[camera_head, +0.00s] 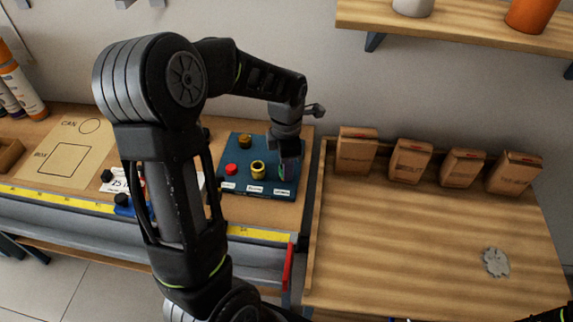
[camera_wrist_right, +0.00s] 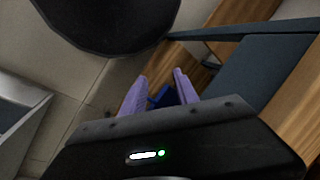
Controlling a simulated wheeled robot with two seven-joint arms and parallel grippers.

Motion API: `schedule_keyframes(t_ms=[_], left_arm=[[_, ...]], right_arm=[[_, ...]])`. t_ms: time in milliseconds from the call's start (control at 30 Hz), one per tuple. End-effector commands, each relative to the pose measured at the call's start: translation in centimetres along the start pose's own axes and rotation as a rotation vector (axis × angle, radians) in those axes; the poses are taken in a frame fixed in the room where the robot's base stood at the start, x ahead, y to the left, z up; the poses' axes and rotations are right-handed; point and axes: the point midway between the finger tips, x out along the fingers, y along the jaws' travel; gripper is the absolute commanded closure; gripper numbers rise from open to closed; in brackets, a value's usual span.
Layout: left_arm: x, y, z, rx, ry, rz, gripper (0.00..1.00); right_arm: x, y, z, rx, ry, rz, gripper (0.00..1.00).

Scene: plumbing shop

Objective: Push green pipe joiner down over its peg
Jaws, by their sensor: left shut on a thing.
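The dark blue peg board (camera_head: 233,186) lies on the workbench with labels along its front edge. A red piece (camera_head: 231,169), a yellow ring-shaped piece (camera_head: 258,170) and a brass-coloured piece (camera_head: 245,141) stand on it. My left gripper (camera_head: 285,168) points down over the right side of the board. It is shut on the green pipe joiner (camera_head: 282,174), of which only a sliver shows. The gripper hides the peg there, so I cannot tell how far down the joiner sits. My right gripper (camera_wrist_right: 158,88) has its purple fingers apart with nothing between them.
Several brown boxes (camera_head: 408,161) stand along the back of the wooden tray table (camera_head: 420,240). A grey gear-like disc (camera_head: 495,262) lies at its right. A yellow tape strip (camera_head: 258,233) edges the bench. A shelf (camera_head: 460,32) hangs above. The tray's middle is clear.

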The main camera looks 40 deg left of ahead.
Motion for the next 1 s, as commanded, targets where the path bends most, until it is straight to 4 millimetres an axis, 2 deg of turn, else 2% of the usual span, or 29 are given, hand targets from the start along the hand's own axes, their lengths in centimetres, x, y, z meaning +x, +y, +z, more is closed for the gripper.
schedule_keyframes(t_ms=[233,567,600,900,1000], left_arm=[[0.80,-0.02,-0.01,0.000,0.000,0.000,1.00],[0.84,-0.02,-0.01,0.000,0.000,0.000,1.00],[0.84,-0.02,-0.01,0.000,0.000,0.000,0.74],[0.84,-0.02,0.00,0.000,0.000,0.000,0.50],[0.84,-0.01,0.00,0.000,0.000,0.000,0.50]], right_arm=[[0.59,0.22,-0.01,0.000,0.000,0.000,0.64],[0.61,0.22,-0.01,0.000,0.000,0.000,0.64],[0.61,0.22,-0.01,0.000,0.000,0.000,0.64],[0.61,0.22,-0.01,0.000,0.000,0.000,0.64],[0.61,0.22,-0.01,0.000,0.000,0.000,0.64]])
